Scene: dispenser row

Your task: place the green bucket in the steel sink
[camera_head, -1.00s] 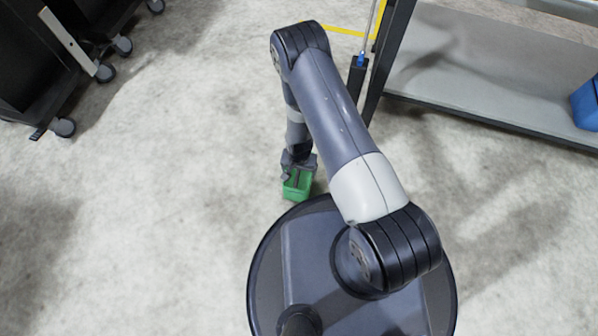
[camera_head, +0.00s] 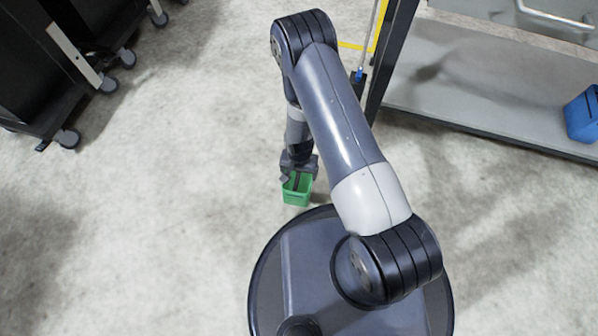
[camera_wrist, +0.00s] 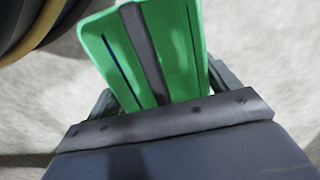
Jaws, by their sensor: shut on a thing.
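The green bucket (camera_head: 297,194) hangs from my gripper (camera_head: 299,172) beside my round base in the head view. It looks small, open-topped and about upright. In the wrist view the bucket (camera_wrist: 185,30) fills the top middle, with a dark bar across it, and my gripper (camera_wrist: 160,100) is shut on it. The exact point of grip is hidden. I see no steel sink that I can make out for sure in either view.
A grey shelf (camera_head: 470,100) on a dark frame stands at the upper right, with a blue bin (camera_head: 583,115) on it. A curved metal handle (camera_head: 555,16) shows above it. Black wheeled cabinets (camera_head: 45,75) stand at the upper left. The concrete floor (camera_head: 150,220) at left is clear.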

